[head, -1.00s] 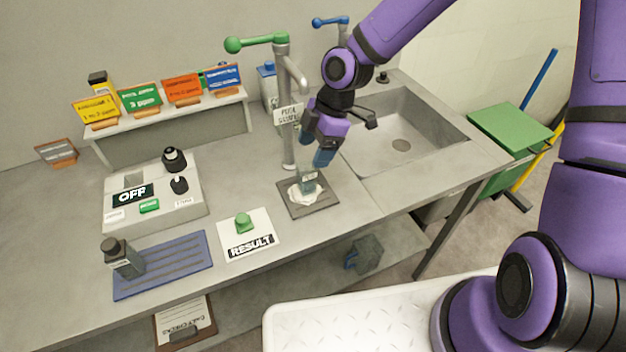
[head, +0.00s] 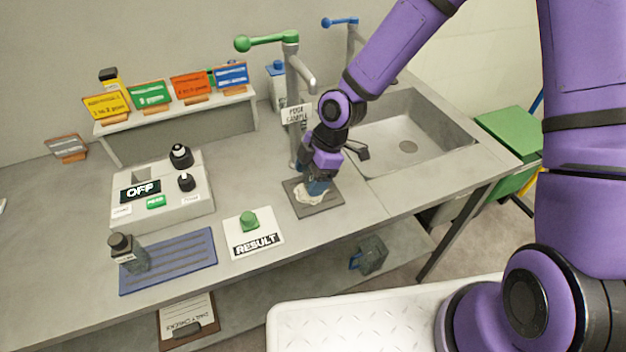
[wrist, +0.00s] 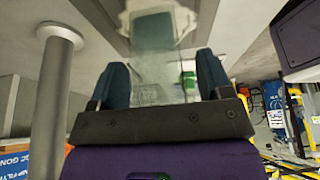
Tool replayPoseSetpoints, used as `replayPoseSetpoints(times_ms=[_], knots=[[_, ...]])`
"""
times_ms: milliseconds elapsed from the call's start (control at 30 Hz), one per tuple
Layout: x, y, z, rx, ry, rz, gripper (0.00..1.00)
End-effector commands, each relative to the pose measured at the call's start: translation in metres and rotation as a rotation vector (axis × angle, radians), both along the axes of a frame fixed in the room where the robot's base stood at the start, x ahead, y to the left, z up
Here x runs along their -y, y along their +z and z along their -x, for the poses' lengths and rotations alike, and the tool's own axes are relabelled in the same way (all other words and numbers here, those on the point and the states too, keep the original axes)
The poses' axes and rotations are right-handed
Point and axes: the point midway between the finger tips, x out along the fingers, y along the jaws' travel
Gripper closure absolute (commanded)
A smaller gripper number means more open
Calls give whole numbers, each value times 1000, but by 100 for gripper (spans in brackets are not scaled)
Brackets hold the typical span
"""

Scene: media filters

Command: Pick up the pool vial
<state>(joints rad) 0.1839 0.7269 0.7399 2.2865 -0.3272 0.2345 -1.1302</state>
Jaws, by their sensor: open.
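The clear pool vial (wrist: 152,62) shows between the two blue fingers of my gripper (wrist: 160,82) in the wrist view. The fingers are open, one on each side of it, and I cannot tell whether either touches it. In the head view my gripper (head: 316,186) is low over the grey square mat (head: 328,204) below the green-handled tap (head: 288,65). It hides most of the vial there. A whitish shape (head: 304,196) shows on the mat beside the fingers.
The tap column (wrist: 52,95) stands close to my gripper. The sink (head: 405,130) is to the right. A RESULT card (head: 270,243), a blue rack (head: 190,262) with a black-capped vial (head: 127,252), and the OFF meter (head: 165,205) are to the left.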

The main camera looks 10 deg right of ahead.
Motion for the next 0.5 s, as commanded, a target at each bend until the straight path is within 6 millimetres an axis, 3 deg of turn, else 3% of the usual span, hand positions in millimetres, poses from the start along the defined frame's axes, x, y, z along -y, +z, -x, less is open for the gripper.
replayPoseSetpoints(times_ms=[267, 500], knots=[[0, -1, 0, 1, 0, 0, 30], [0, -1, 0, 1, 0, 0, 81]])
